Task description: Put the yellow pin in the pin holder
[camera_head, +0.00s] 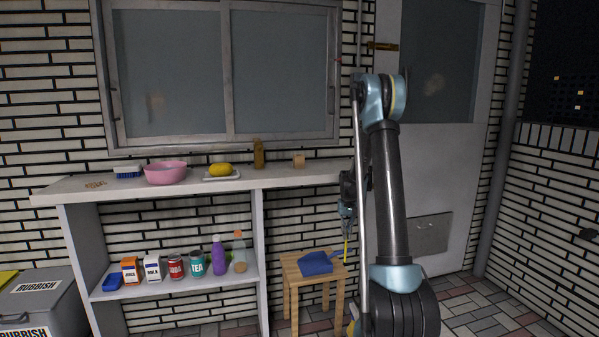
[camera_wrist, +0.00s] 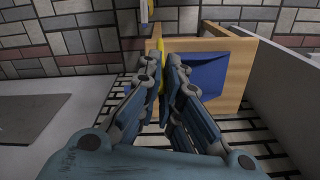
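My gripper (camera_head: 347,222) is shut on a slim yellow pin (camera_head: 346,250), which hangs below the fingers in the head view. In the wrist view my gripper (camera_wrist: 163,66) has the yellow pin (camera_wrist: 161,79) between its fingertips, mostly hidden by them. The blue pin holder (camera_head: 315,263) lies on a small wooden stool (camera_head: 293,272). The pin is just right of the holder in the head view, above the stool's right side. In the wrist view the blue holder (camera_wrist: 194,77) is just right of the fingers. The holder's opening is not clear.
A grey shelf unit (camera_head: 262,235) stands left of the stool, with bottles, cans and cartons on its lower shelf. A pink basin (camera_head: 165,173) and a yellow sponge (camera_head: 220,170) sit on its top. A grey door (camera_head: 425,170) is behind my arm.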

